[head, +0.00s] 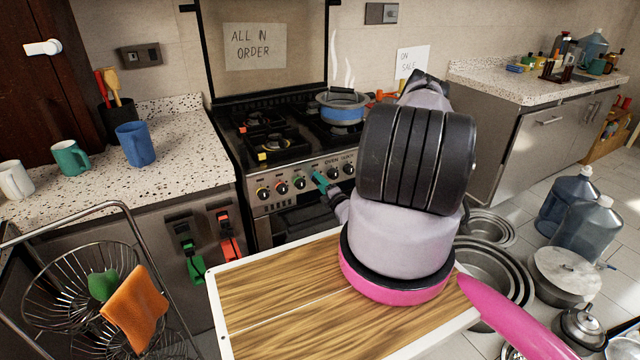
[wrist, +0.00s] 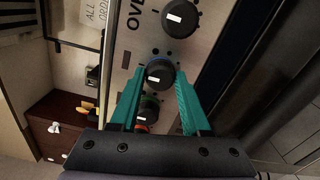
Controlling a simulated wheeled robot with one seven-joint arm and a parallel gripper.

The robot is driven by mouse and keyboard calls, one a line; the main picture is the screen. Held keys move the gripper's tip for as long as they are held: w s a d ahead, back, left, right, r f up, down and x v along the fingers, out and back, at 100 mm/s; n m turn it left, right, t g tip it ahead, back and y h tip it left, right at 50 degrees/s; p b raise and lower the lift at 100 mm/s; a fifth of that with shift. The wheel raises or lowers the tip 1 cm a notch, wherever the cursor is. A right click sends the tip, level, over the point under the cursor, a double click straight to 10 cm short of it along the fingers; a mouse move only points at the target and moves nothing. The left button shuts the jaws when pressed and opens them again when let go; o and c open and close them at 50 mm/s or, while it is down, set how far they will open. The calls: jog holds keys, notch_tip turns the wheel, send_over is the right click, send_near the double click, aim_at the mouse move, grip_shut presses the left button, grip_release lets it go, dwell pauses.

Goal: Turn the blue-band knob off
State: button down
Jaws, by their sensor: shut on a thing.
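The stove's control panel (head: 287,190) carries a row of dark knobs. My gripper (head: 319,181) has teal fingers and is at the panel, right of the green-band knob (head: 299,183). In the wrist view, my gripper (wrist: 165,82) is shut on a dark knob (wrist: 159,75) with a white pointer mark, one finger on each side.
Other knobs sit close on both sides, such as the one above in the wrist view (wrist: 181,18). A wooden board (head: 285,300) lies in front of the stove. Counters flank the stove; the left one holds a blue mug (head: 136,145). Nested pans (head: 488,262) stand on the floor at right.

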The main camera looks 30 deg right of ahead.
jog(key=shift+f, duration=0.1)
jog(key=shift+c, duration=1.9)
grip_release()
jog(key=shift+s, duration=0.1)
jog(key=s, duration=1)
jog(key=shift+s+d, duration=0.15)
jog(key=shift+s, duration=0.2)
